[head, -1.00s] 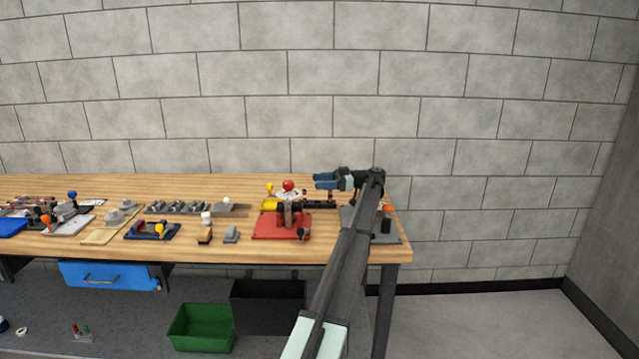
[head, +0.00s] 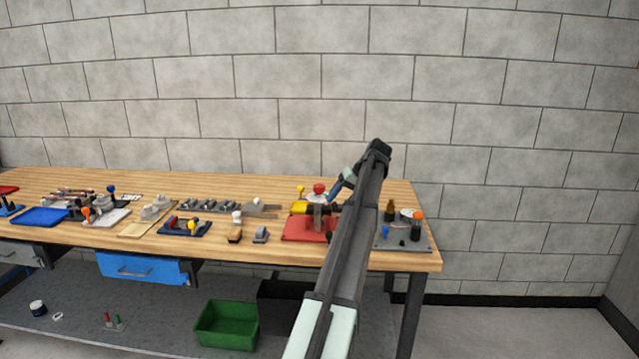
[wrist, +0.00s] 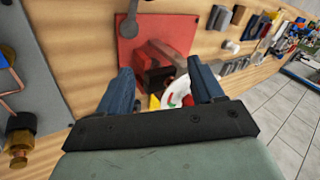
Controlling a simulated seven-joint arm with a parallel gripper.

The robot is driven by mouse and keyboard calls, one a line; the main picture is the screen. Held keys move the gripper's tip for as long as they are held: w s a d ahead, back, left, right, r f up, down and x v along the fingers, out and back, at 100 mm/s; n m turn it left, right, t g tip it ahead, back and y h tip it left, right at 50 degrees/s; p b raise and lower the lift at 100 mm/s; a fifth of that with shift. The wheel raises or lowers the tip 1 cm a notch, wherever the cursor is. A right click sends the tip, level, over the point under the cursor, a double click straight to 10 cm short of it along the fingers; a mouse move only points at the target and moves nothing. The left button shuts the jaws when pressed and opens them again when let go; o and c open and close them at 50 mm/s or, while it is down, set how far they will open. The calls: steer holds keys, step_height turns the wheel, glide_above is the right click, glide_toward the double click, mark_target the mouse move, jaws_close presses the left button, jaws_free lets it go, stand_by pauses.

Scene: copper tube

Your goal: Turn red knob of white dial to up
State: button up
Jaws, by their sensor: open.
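The white dial (wrist: 180,90) shows partly in the wrist view, between and below my fingertips, near my right finger. Red parts show on it, but I cannot tell which way the knob points. In the head view a red knob (head: 319,188) stands above a small white patch at the back of the bench, left of my arm. My gripper (wrist: 160,72) is open, with its two blue fingers apart and nothing clearly held between them. In the head view my gripper (head: 343,186) is mostly behind my arm, close to the red knob.
A red plate (wrist: 155,35) with a dark red block lies ahead of my fingers. A yellow part sits beside the dial. A grey panel (head: 402,243) with a copper tube is at the right end of the bench (head: 420,256). Several fixtures stand to the left.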

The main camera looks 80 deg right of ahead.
steer(key=a+m+g, duration=0.1)
step_height(320, 180, up, 16)
steer(key=m+g, duration=0.6)
steer(key=m, duration=0.7)
glide_above(319, 186)
steer(key=f, duration=1.3)
steer(key=shift+d+f, duration=0.2)
steer(key=c, duration=1.1)
